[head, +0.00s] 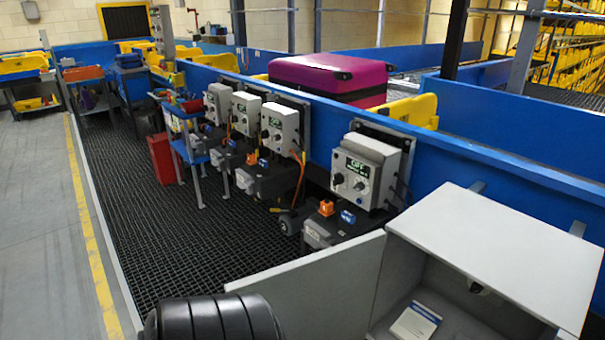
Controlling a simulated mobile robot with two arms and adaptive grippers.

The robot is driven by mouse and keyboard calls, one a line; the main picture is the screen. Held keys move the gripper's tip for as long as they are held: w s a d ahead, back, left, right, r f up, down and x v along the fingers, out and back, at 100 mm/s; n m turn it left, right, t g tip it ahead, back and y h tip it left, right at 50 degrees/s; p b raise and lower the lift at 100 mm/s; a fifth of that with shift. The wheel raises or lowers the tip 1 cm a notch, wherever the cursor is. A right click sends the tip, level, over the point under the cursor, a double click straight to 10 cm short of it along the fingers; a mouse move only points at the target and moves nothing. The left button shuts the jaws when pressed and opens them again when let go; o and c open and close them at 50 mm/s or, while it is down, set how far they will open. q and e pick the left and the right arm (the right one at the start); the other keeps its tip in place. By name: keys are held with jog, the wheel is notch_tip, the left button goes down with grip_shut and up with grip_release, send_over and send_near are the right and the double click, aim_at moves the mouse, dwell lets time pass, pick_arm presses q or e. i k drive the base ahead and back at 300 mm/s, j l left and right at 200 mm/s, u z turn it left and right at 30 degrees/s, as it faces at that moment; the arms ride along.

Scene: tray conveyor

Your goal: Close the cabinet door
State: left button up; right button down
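The grey-white cabinet (500,243) stands at the lower right, its flat top facing me. Its door (325,294) is swung wide open and reaches out to the left from the cabinet's left side. The door's lower part runs out of the bottom of the picture. The cabinet's front is open and part of its inside shows. A small white box with a blue-marked label (415,322) lies inside. Neither of my grippers is in view.
Grey control boxes (368,172) line the blue conveyor wall (480,165) behind the door. A magenta suitcase (328,78) lies on the conveyor. A blue cart (195,150) and red bin (163,158) stand further left. Black grated floor (140,240) is clear left of the door.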

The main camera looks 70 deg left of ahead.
aim_at(328, 294)
jog(key=j, duration=0.45)
jog(key=k+j+z, duration=0.15)
jog(key=j, duration=0.7)
jog(key=k+j+z, duration=0.15)
jog(key=j, duration=0.3)
jog(key=k+j, duration=0.1)
jog(key=j, duration=0.3)
jog(key=k+j+z, duration=0.1)
jog(key=j, duration=0.35)
